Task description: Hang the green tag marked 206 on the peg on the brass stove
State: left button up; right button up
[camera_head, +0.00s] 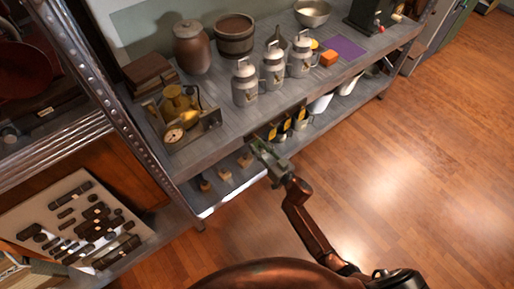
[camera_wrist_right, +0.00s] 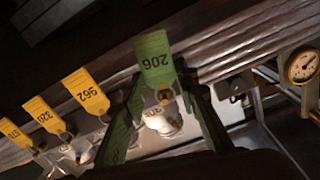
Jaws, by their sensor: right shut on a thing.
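The green tag marked 206 (camera_wrist_right: 153,60) is in the right wrist view, its number upside down, in front of the dark shelf edge. My right gripper (camera_head: 262,147) is at the shelf's front edge and shut on the green tag; its fingers stand on both sides of the tag's lower end in the wrist view (camera_wrist_right: 165,98). I cannot tell whether the tag still touches a hook. The brass stove (camera_head: 178,103) stands on the shelf, left of the gripper. Its gauge (camera_wrist_right: 302,65) shows at the right of the wrist view. Its peg is too small to make out. My left gripper is out of view.
Yellow tags, including 962 (camera_wrist_right: 90,91) and 320 (camera_wrist_right: 44,115), hang along the shelf edge. Several grey cans (camera_head: 245,84), a brown jar (camera_head: 192,48) and a bucket (camera_head: 235,36) stand on the shelf. The wooden floor (camera_head: 410,150) at the right is clear.

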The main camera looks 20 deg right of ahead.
jog(key=o, duration=1.2)
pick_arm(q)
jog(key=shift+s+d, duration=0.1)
pick_arm(e)
jog(key=v, duration=1.2)
